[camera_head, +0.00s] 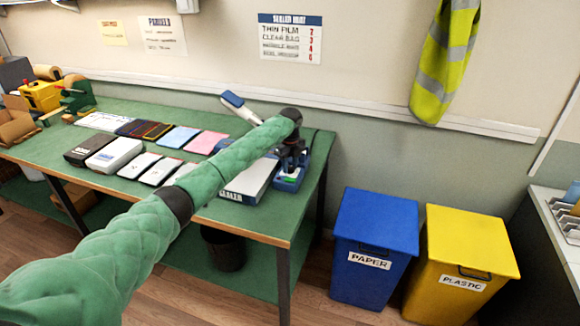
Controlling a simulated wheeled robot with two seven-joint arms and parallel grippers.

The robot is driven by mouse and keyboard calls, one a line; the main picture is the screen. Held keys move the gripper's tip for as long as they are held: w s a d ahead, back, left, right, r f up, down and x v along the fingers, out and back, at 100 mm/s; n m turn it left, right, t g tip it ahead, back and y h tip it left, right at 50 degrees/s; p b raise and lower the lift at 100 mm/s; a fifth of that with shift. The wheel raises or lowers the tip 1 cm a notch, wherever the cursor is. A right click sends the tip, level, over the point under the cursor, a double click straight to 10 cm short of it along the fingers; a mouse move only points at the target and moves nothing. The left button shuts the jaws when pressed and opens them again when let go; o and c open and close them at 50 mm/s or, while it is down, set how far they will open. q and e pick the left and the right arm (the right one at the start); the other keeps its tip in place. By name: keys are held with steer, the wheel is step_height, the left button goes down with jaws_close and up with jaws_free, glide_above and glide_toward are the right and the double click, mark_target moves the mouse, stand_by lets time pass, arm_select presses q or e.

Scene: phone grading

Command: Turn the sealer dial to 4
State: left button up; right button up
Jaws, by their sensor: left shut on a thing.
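The sealer (247,182) stands at the right end of the green table. My left arm reaches across from the lower left. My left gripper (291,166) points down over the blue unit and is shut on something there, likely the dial. The dial and its numbers are hidden by the gripper. A blue and white lever arm (240,107) is raised behind. My right gripper is not in view.
Phones, pouches and boxes (115,154) lie along the green table (130,190). A wall chart (290,38) lists film types with numbers. A blue PAPER bin (373,245) and a yellow PLASTIC bin (462,262) stand on the floor to the right.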

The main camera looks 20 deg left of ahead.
mark_target(290, 167)
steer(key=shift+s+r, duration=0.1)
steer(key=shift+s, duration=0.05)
arm_select(q)
steer(key=o, duration=0.9)
steer(key=shift+o, duration=0.3)
steer(key=shift+r, duration=0.2)
steer(key=shift+w+r+b, duration=0.1)
steer(key=shift+r+b, duration=0.25)
steer(key=shift+b, duration=0.05)
steer(key=shift+r+b, duration=1)
steer(key=shift+r, duration=2.35)
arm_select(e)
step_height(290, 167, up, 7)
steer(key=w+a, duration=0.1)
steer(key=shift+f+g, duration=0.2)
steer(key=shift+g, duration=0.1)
